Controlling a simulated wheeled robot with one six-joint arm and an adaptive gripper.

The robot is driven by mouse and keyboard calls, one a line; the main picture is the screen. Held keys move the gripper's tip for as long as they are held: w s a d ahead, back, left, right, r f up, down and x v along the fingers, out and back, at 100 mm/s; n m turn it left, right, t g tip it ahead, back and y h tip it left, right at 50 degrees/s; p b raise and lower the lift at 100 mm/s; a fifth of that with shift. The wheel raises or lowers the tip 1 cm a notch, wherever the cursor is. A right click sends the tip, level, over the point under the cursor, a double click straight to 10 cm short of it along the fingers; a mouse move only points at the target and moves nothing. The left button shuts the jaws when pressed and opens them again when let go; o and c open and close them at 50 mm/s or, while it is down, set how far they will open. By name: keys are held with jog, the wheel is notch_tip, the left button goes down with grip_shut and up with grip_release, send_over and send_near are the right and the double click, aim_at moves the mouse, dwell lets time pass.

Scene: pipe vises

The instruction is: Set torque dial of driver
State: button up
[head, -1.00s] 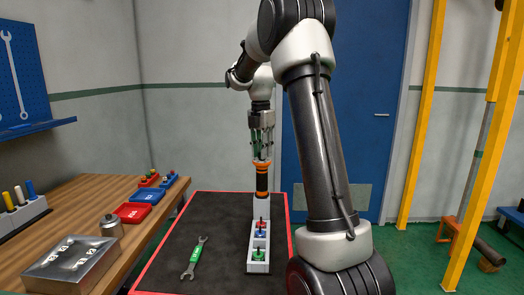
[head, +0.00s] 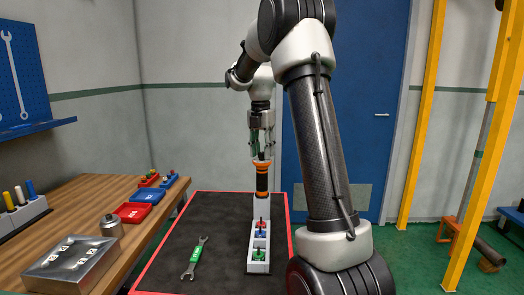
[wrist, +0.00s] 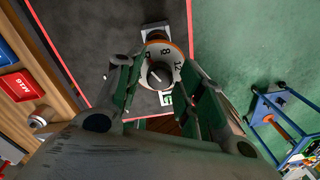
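The driver (head: 262,182) stands upright at the back end of a white rack on the dark mat, with a black grip and orange bands. Its top carries the torque dial (wrist: 160,75), a pale ring with dark numbers, 8 and 12 among them, and a dark centre with a light pointer mark. My gripper (head: 261,156) points straight down over the driver's top. In the wrist view its green-padded fingers (wrist: 163,98) stand apart on either side of the dial. I cannot tell whether they touch it.
The white rack (head: 258,268) holds red, blue and green pieces. A green-handled wrench (head: 195,258) lies on the red-edged mat (head: 170,275). The wooden bench (head: 75,195) at left carries a metal box (head: 72,265), a small canister (head: 111,226) and red and blue trays. Yellow posts (head: 420,120) stand at right.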

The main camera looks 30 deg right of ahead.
dwell(0.3)
notch_tip(320, 180, up, 12)
jog(key=shift+w, duration=0.2)
jog(key=shift+a, duration=0.1)
dwell(0.5)
notch_tip(320, 180, down, 5)
jog(key=m, duration=0.9)
jog(key=shift+r, duration=0.2)
jog(key=s+a+f+m+t, duration=0.1)
jog(key=s+a+m, duration=0.3)
jog(key=s, duration=0.6)
jog(key=s+a+f+m+t, duration=0.2)
jog(key=s+a+m, duration=0.2)
jog(key=s, duration=0.6)
jog(key=s+a+f+m+t, duration=0.1)
jog(key=s+a+m, duration=0.3)
jog(key=s, duration=0.6)
jog(key=shift+s+a+f+m+t, duration=0.15)
jog(key=shift+s+f+m+t, duration=0.2)
jog(key=shift+f+m, duration=0.7)
